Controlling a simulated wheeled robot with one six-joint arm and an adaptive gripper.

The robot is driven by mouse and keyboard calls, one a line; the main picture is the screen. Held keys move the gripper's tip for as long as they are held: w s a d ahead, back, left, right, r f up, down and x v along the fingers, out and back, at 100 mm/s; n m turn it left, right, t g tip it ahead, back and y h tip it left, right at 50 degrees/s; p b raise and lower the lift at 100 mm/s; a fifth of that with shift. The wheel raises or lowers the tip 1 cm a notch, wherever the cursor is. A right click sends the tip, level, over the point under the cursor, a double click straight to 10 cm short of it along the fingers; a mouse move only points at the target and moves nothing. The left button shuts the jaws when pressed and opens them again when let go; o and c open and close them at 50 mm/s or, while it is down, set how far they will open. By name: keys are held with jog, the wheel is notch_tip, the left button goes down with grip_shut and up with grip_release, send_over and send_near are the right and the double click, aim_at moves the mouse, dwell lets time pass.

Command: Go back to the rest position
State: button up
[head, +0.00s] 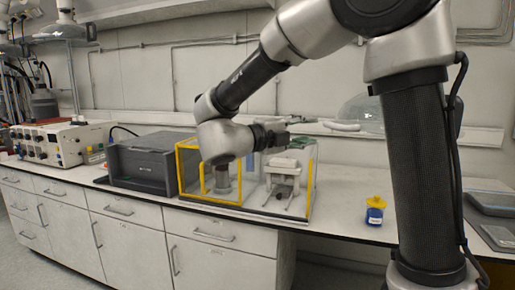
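My arm reaches down from the top right, bends at the elbow and ends at the wrist above the bench. My gripper (277,138) points to the right, above a clear box with a yellow-framed front (181,172). The gripper is small and dark here, so I cannot tell whether its fingers are open or shut. I see no object clearly held in it. My wrist covers part of the yellow frame and of what stands inside the box.
A white device (284,165) stands in the box's right part. A dark grey unit (141,166) is left of it, then a control box (50,140). A blue jar with a yellow lid (375,211) stands right, with clear bench around it. Cabinets (123,245) line the front.

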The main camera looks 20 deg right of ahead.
jog(key=w+a+f+n+t+y, duration=0.2)
jog(key=w+n+t+y, duration=0.1)
jog(key=w+n, duration=0.15)
jog(key=w+a+f+n+t+y, duration=0.2)
jog(key=w+a+n+t+y, duration=0.15)
jog(key=w, duration=0.25)
jog(key=w+a+f+n+t+y, duration=0.3)
jog(key=w+a+n+y, duration=0.1)
jog(key=a+n+y, duration=0.75)
jog(key=s+f+n+g+y, duration=0.5)
jog(key=s+n+g, duration=0.2)
jog(key=s+n, duration=0.35)
jog(key=s+d+n+g+h, duration=0.2)
jog(key=s+d+h, duration=0.3)
jog(key=s+d, duration=1.8)
jog(key=shift+s+d+f+n+g+h, duration=0.25)
jog(key=shift+s+g, duration=0.3)
jog(key=shift+g, duration=0.3)
